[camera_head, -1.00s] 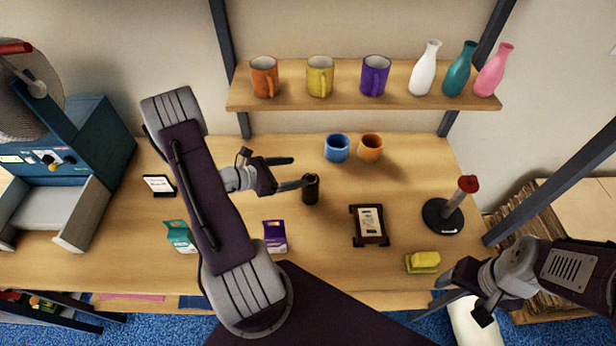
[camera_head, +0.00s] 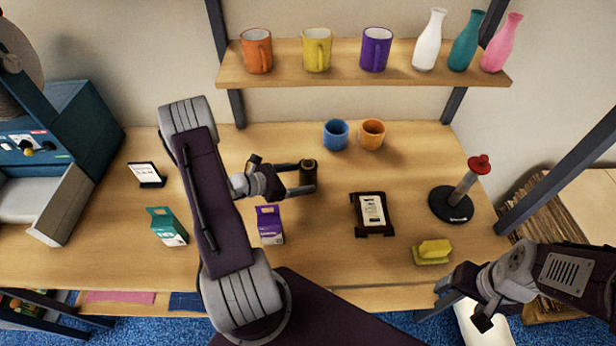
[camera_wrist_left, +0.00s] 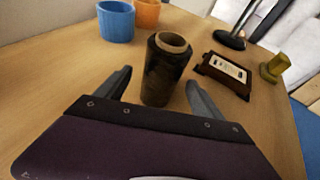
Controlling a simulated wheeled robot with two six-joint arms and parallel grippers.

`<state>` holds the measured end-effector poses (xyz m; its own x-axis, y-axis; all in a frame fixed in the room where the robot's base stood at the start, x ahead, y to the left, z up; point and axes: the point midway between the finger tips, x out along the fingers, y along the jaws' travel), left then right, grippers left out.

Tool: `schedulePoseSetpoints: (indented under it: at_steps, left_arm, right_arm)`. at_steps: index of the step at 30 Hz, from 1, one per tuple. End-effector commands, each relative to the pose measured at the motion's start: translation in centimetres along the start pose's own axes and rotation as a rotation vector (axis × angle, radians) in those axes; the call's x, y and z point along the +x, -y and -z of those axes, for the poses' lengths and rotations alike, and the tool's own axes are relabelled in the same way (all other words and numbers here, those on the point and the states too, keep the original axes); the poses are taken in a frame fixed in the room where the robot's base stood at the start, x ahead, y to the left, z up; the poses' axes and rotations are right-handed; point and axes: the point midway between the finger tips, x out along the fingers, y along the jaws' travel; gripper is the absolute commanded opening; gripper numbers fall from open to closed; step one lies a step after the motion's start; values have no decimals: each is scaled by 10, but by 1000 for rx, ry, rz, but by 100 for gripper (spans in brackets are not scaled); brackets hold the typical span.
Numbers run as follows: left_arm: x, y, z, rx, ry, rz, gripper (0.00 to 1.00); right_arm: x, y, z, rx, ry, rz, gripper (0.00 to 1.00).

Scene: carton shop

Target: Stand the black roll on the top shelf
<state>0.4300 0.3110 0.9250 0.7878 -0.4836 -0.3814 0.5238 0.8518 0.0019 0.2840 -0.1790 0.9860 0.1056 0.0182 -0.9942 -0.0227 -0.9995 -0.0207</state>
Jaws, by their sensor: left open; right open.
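The black roll (camera_head: 308,174) stands upright on the table, a dark cylinder with a tan core showing at its top. It also shows in the left wrist view (camera_wrist_left: 164,72). My left gripper (camera_head: 305,178) is open, with one finger on each side of the roll; whether either finger touches it I cannot tell. The top shelf (camera_head: 390,71) is a wooden board above the back of the table. My right gripper (camera_head: 452,300) is open and empty near the table's front right edge.
The shelf holds several mugs and vases, with small gaps between. On the table are blue (camera_head: 336,134) and orange (camera_head: 372,133) cups, a framed stand (camera_head: 371,213), a yellow block (camera_head: 432,252), a red-topped post (camera_head: 458,200), and purple (camera_head: 269,225) and teal (camera_head: 166,227) cartons.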

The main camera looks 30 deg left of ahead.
Motion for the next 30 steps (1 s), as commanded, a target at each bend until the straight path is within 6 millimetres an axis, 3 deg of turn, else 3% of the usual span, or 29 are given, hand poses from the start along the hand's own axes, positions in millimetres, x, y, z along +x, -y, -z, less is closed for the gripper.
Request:
schedulePoseSetpoints:
  at_steps: [6,15,21,23,30]
  left_arm:
    - [12,1,-2,-1,0,2,77]
    - [57,4,-5,1,-1,1,77]
    - [59,3,-4,0,-1,-2,77]
    - [59,3,-4,0,-1,-2,66]
    - [58,3,-4,0,0,-1,0]
  right_arm:
    - [-4,0,0,0,0,0,74]
    - [-13,0,1,0,0,0,74]
    - [-13,0,1,0,0,0,74]
    - [-13,0,1,0,0,0,74]
    - [-13,0,1,0,0,0,74]
